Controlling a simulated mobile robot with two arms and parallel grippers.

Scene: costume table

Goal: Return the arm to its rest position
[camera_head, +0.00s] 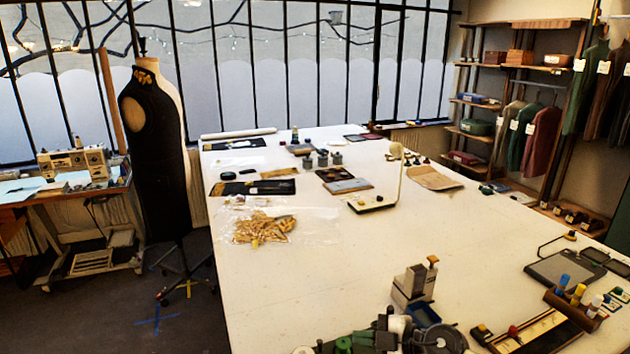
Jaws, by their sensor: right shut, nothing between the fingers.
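My right gripper (387,334) is at the bottom edge of the head view, low in front of the white table's near end. It is small and dark there and partly cut off by the frame, among several green and grey parts. It is shut, and I see nothing held in it. A grey and white device with an orange knob (414,284) stands on the table just beyond it. My left gripper does not show.
The long white table (330,285) has a wide bare middle. A bag of tan pieces (263,228) lies at its left edge. A rack with coloured cylinders (572,303) and a grey pad (565,269) are at right. A dress form (155,150) stands left of the table.

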